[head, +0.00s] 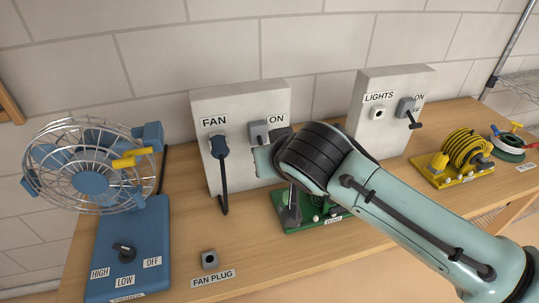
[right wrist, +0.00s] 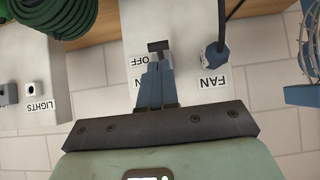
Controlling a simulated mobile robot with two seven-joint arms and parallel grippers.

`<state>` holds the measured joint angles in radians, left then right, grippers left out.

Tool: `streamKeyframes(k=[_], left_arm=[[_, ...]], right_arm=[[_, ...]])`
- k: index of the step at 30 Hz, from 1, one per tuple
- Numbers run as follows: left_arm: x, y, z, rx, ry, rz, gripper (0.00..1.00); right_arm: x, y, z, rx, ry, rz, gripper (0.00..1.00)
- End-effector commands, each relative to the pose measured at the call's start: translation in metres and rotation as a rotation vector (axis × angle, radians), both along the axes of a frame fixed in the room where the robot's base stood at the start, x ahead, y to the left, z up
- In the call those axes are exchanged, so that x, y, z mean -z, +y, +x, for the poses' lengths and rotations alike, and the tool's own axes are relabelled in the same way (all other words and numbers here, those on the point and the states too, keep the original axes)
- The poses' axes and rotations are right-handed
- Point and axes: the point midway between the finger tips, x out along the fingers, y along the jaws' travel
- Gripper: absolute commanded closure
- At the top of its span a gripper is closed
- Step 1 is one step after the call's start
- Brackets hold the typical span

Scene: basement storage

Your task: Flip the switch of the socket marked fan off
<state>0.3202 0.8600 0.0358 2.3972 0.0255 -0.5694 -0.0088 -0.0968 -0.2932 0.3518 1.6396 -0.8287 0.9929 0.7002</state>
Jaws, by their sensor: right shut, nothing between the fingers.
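The fan socket box (head: 240,101) is a pale block against the wall, labelled FAN (head: 213,121) and ON. A blue plug (head: 218,146) with a dark cord sits in its socket. Its grey switch (head: 258,132) is partly covered by my right arm. In the right wrist view, upside down, the dark switch handle (right wrist: 158,47) shows just beyond my right fingertips, near the OFF label (right wrist: 152,60). My right gripper (right wrist: 155,66) is shut and empty, in front of the switch; contact is unclear. The lever's exact position is partly hidden. My left gripper is not in view.
A blue caged fan (head: 92,180) stands left, with a FAN PLUG socket (head: 209,259) on the bench. A LIGHTS box (head: 390,85) with its own switch stands right. A green device (head: 290,222) sits beneath my arm; a yellow cable reel (head: 463,155) is further right.

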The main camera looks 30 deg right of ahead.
Motion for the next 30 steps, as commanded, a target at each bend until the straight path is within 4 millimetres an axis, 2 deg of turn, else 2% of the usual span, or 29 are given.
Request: streamKeyframes(k=[1,6,12,30], left_arm=[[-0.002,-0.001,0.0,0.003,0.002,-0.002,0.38],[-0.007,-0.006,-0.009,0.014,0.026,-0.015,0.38],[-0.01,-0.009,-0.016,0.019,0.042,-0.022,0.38],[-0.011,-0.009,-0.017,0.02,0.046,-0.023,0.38]], right_arm=[[-0.007,0.002,-0.012,0.0,-0.005,-0.001,1.0],[-0.023,0.01,-0.044,0.001,-0.002,-0.001,1.0],[-0.033,0.015,-0.065,0.0,0.0,-0.001,1.0],[-0.035,0.017,-0.07,0.0,0.001,-0.001,1.0]])
